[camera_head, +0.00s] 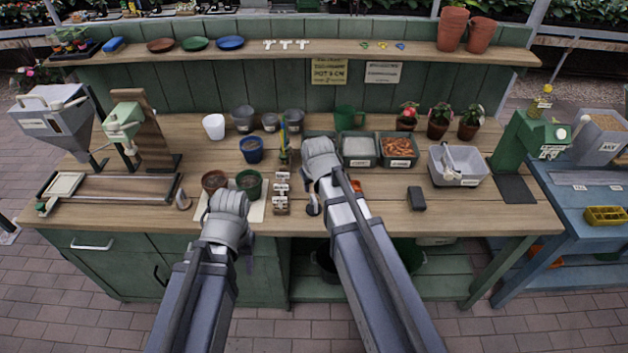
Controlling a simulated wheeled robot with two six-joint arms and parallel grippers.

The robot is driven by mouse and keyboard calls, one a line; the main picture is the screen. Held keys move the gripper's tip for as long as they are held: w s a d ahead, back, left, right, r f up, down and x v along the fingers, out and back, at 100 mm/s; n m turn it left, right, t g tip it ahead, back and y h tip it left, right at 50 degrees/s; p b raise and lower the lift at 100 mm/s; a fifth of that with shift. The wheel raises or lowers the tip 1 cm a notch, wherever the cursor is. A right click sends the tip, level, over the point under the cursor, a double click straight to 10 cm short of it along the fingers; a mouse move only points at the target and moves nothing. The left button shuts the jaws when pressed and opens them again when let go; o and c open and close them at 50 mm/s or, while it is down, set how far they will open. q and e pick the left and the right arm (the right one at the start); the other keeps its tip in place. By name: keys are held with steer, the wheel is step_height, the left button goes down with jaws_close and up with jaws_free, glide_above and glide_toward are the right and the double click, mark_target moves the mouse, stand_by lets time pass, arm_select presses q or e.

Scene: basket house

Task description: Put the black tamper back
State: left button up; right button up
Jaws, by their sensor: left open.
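A small dark object (313,208), possibly the black tamper, shows at the front of the wooden bench, just below my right gripper (315,190). I cannot tell whether that gripper holds it, as its wrist and arm hide the fingers. My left gripper (246,258) is open and empty, low at the bench's front edge, in front of the terracotta and green pots. A narrow rack (281,195) with several pale slots stands between the two arms. A dark block (417,198) lies to the right on the bench.
Terracotta (214,181) and green (249,184) pots stand left of the rack. Bins of white and orange material (398,150) stand behind my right arm. A grey tub (458,166) and green machine (527,140) are at right. The bench's front right is mostly clear.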

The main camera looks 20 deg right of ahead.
arm_select(q)
steer(key=shift+r, duration=0.3)
arm_select(e)
steer(key=s+a+n+g, duration=0.1)
steer(key=s+a+g, duration=0.1)
steer(key=s+a, duration=0.4)
steer(key=s+a+f+n+g, duration=0.1)
steer(key=s+a+g, duration=0.2)
steer(key=s, duration=1)
steer(key=a, duration=0.3)
steer(key=shift+s+a+h, duration=0.15)
steer(key=shift+s+h, duration=0.15)
